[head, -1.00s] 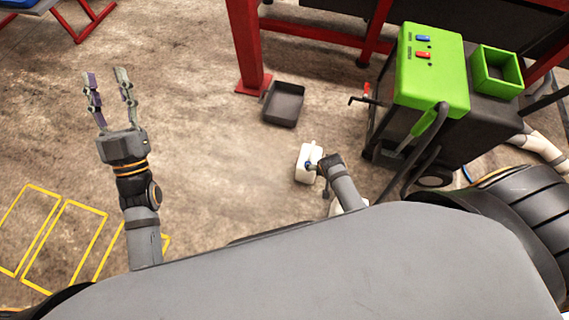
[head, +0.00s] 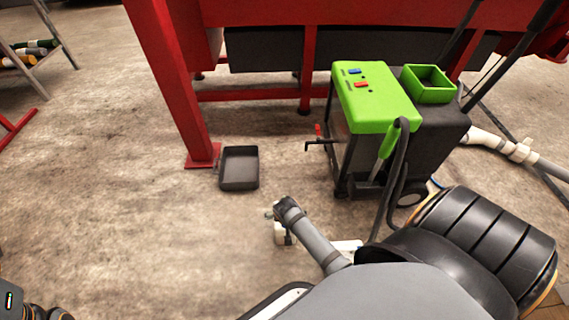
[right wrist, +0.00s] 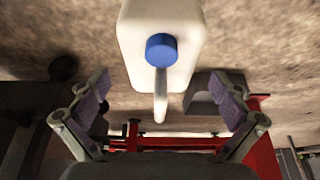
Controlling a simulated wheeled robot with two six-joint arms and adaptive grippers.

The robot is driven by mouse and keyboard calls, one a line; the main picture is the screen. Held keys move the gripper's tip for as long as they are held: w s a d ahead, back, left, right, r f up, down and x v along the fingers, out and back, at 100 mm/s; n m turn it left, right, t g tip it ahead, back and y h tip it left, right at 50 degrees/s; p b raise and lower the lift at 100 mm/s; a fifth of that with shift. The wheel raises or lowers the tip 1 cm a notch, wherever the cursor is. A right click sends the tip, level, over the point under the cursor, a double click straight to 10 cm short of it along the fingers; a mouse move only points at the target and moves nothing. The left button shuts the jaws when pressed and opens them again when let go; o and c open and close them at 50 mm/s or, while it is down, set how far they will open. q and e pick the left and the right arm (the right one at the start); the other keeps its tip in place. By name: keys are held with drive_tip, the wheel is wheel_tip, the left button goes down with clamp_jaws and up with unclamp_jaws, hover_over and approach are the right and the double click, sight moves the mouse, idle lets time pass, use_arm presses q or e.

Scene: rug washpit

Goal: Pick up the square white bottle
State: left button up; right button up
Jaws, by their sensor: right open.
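The square white bottle (right wrist: 160,40) has a round blue cap and a white handle, and fills the top middle of the right wrist view. In the head view the bottle (head: 281,238) stands on the floor, mostly hidden behind my right wrist. My right gripper (right wrist: 162,92) is open, its two fingers spread to either side below the bottle. Nothing is between its finger pads except the lower end of the handle in line with the gap; I cannot tell how far off it is. My left gripper shows only a piece of its body at the lower left edge of the head view; its fingers are outside the picture.
A dark grey tray (head: 239,168) lies on the floor beside a red post (head: 172,85). A green-topped machine (head: 376,98) with a black hose stands to the right. A black ribbed roll (head: 490,245) is at lower right.

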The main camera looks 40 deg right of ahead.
drive_tip(key=b+x, duration=0.4)
drive_tip(key=x, duration=0.1)
drive_tip(key=shift+w, duration=0.2)
drive_tip(key=shift+f, duration=0.1)
drive_tip(key=c, duration=1.4)
drive_tip(key=shift+w, duration=0.1)
drive_tip(key=shift+c, duration=1.2)
